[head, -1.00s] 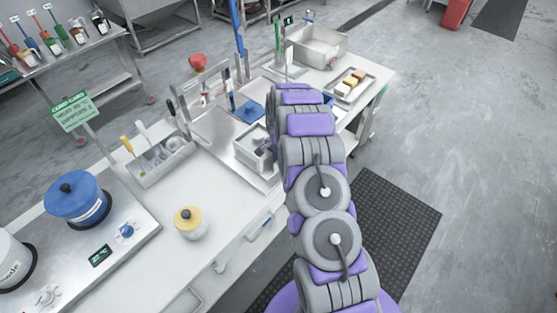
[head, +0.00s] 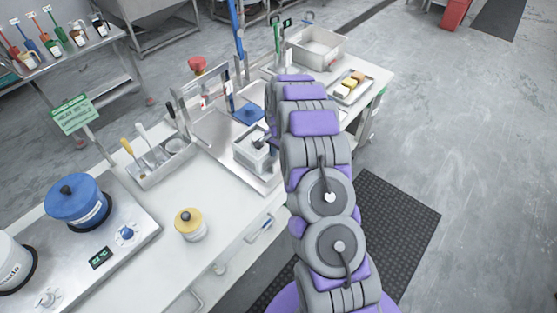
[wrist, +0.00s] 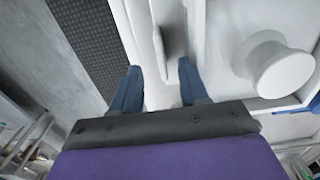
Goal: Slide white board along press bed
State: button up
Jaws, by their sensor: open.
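In the head view a pale, box-like piece (head: 254,152) with a raised grip sits on the metal press bed (head: 213,133); I take it to be the white board. In the wrist view a white panel with a round white knob (wrist: 284,70) lies to the right of my gripper (wrist: 158,88). The two blue fingers are spread apart. A narrow upright grey-white piece (wrist: 170,28) shows ahead, between the finger lines. I see no grip on it. In the head view my arm largely hides the gripper and the right side of the bed.
A yellow-lidded jar (head: 190,224), a utensil caddy (head: 162,160) and a blue-lidded pot (head: 78,200) stand on the bench to the left. A tray with yellow blocks (head: 352,87) and a metal basin (head: 315,48) are at the far end. The floor at right is open.

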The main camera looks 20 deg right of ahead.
notch_tip(320, 180, up, 13)
jog(key=p, duration=0.1)
jog(key=shift+f, duration=0.2)
dwell(0.4)
jog(key=s+a+r+n+b, duration=0.1)
jog(key=s+a+r+n, duration=0.2)
jog(key=s+a+r, duration=0.5)
jog(key=s+a+r+n+b, duration=0.1)
jog(key=s+r+n, duration=0.4)
jog(key=s, duration=0.7)
jog(key=s+a+r+n+g+b, duration=0.1)
jog(key=s+a+n, duration=0.2)
jog(key=s, duration=2.2)
jog(key=shift+s+a+n+g, duration=0.15)
jog(key=shift+s+n+g, duration=0.2)
jog(key=shift+n, duration=0.35)
